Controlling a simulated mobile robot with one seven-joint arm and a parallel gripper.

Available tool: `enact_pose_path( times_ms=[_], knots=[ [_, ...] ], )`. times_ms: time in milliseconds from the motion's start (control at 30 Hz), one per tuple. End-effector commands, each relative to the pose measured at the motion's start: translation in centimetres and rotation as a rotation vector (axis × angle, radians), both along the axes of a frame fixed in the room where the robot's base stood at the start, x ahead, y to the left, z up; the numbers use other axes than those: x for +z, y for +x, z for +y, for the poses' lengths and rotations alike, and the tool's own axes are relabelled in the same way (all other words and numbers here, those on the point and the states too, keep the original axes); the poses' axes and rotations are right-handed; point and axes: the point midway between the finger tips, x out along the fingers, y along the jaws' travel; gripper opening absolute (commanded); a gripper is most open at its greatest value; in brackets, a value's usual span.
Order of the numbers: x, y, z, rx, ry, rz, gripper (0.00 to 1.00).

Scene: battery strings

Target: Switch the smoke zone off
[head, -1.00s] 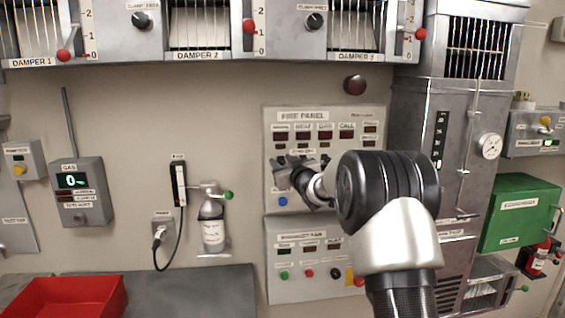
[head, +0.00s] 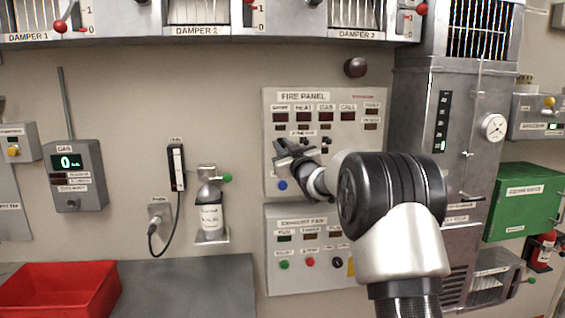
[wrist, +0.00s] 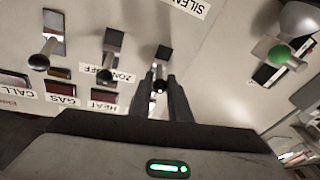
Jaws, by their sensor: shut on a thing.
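The fire panel (head: 350,155) is a pale wall box with small windows labelled heat, gas and call, the leftmost label being hard to read. My gripper (head: 283,152) is at its left side, below the leftmost window. In the wrist view the panel appears upside down, with a row of toggle levers. My gripper (wrist: 160,92) is shut on the rightmost lever, the smoke zone toggle (wrist: 161,54), whose tip shows between the fingers. A middle lever (wrist: 107,66) and a left lever (wrist: 42,56) stand free beside it. The smoke label is hidden by my gripper.
A green knob (wrist: 280,55) stands close to the right of my gripper in the wrist view. The exhaust fan panel (head: 308,250) is just below. A bottle (head: 211,213) and a red tray (head: 60,288) are at left; a green box (head: 520,205) is at right.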

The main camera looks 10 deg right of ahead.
Motion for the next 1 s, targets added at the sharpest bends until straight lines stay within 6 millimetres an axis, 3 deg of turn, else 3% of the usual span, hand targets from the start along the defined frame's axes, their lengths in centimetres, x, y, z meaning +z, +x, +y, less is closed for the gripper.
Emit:
enact_pose_path(
  times_ms=[33, 1000],
  knots=[
    [-1.7, -0.1, 0.0, 0.0, 0.001, -0.034, 0.0],
    [-3.7, 0.3, 0.0, 0.0, -0.001, -0.658, 0.0]
  ],
)
